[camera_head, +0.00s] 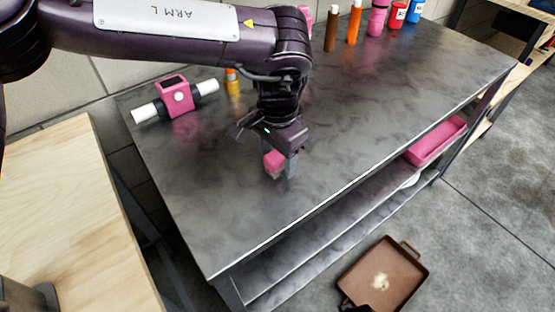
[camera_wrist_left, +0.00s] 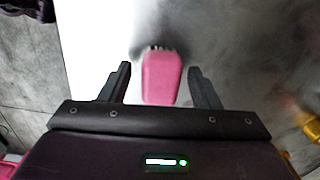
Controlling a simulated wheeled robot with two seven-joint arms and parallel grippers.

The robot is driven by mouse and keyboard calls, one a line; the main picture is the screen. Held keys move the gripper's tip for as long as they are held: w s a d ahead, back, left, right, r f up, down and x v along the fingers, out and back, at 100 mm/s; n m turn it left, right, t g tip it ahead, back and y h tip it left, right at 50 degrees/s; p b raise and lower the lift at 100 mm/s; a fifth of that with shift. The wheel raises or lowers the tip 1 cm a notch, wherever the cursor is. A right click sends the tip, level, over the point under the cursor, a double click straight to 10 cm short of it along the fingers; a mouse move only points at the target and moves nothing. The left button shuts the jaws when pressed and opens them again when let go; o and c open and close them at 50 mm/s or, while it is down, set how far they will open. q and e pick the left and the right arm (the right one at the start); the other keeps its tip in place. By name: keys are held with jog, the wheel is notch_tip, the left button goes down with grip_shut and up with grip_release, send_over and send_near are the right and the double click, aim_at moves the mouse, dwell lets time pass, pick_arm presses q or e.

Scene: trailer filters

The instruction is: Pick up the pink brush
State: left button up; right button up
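The pink brush (camera_head: 275,160) is at the metal table's left half, under my left gripper. In the left wrist view the pink brush (camera_wrist_left: 161,77) lies between the two fingers, with its dark bristly end pointing away. My left gripper (camera_head: 280,168) points down over the brush. In the wrist view the left gripper (camera_wrist_left: 158,82) is open, with a visible gap between each finger and the brush. Part of the brush is hidden by the gripper in the head view. My right gripper is not in view.
The metal table (camera_head: 350,130) is mostly clear. A pink device with white ends (camera_head: 176,97) and an orange-yellow bottle (camera_head: 233,84) stand at the back left. Several bottles line the back edge. A pink tray (camera_head: 436,141) sits on the lower shelf; a brown pan (camera_head: 385,276) is on the floor.

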pick_arm(q)
jog(key=c, duration=0.9)
notch_tip(320, 180, up, 11)
jog(key=p, duration=0.1)
notch_tip(320, 180, up, 8)
jog(key=p, duration=0.2)
send_over(278, 154)
jog(key=shift+r, duration=0.5)
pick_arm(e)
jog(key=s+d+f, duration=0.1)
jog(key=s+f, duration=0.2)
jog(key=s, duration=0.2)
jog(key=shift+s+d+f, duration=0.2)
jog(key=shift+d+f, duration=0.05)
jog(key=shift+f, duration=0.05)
